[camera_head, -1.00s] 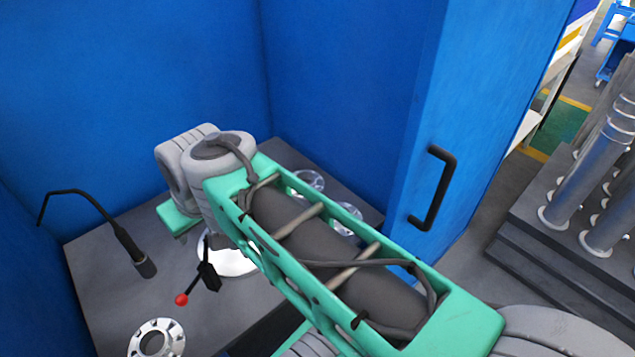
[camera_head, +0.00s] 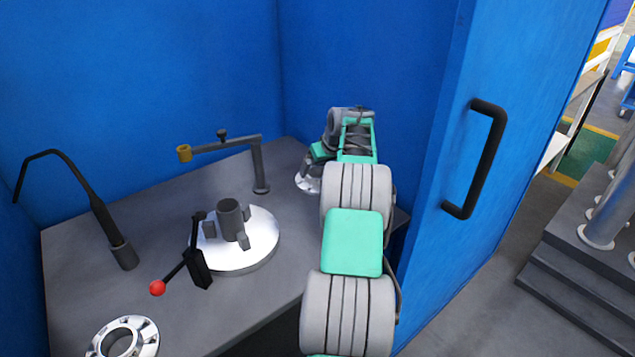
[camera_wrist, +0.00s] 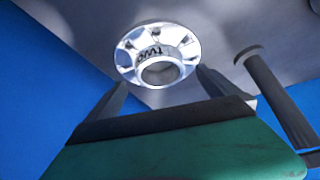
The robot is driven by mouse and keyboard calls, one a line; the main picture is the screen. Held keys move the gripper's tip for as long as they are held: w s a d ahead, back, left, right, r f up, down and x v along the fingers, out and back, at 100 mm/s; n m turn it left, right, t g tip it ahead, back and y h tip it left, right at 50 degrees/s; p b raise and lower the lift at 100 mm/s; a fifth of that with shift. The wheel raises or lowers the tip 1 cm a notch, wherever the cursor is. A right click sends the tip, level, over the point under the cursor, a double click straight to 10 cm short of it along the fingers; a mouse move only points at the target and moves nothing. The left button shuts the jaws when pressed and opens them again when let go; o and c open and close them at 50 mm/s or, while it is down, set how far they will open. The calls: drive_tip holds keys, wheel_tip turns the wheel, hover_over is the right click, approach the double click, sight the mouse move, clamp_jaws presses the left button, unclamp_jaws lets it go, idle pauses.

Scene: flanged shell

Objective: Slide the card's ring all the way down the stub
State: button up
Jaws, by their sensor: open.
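No card with a ring can be made out in either view. I cannot tell which part is the stub; a short dark cylinder (camera_head: 231,218) stands upright on a shiny round plate (camera_head: 262,240) in the head view. My gripper (camera_wrist: 160,76) is open and empty in the wrist view, its fingers on either side of a silver flanged part (camera_wrist: 186,44) with dark lettering, apparently without touching it. This part seems to be the one at the back right (camera_head: 303,184) in the head view, partly hidden by my arm.
A dark post with a side arm (camera_head: 260,168) ending in a brass-coloured ring (camera_head: 184,153) stands behind the plate. A red-knobbed lever (camera_head: 198,268), gooseneck (camera_head: 122,252) and silver flange (camera_head: 145,332) are at left. Blue walls and a handled blue door (camera_head: 525,130) enclose the bench.

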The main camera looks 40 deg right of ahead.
drive_tip(key=x, duration=0.3)
drive_tip(key=c, duration=2.1)
drive_tip(key=shift+w+r, duration=0.1)
drive_tip(key=shift+r, duration=0.15)
drive_tip(key=shift+c, duration=0.3)
